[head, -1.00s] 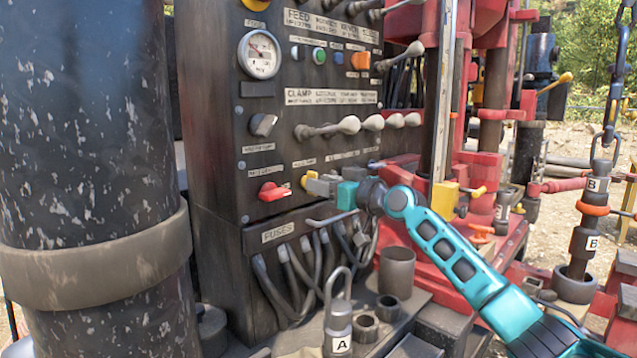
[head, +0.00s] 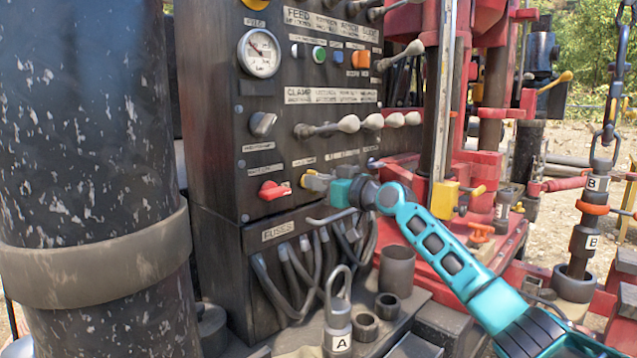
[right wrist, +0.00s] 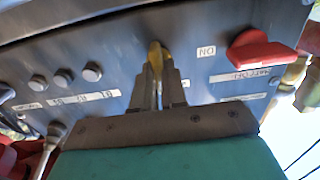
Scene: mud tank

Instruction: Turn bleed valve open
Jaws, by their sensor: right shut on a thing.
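The bleed valve's small yellow handle (head: 305,178) sits on the dark control panel, just right of a red handle. In the right wrist view the yellow handle (right wrist: 156,54) stands between my fingertips. My right gripper (head: 314,181) is shut on it, and its fingers hide most of the handle in the head view. The two fingers (right wrist: 159,75) also show close together in the right wrist view. My left gripper is in neither view.
The red handle (head: 274,190) is close left of my right fingers. A row of levers (head: 348,124) is above, and cables (head: 300,265) hang below.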

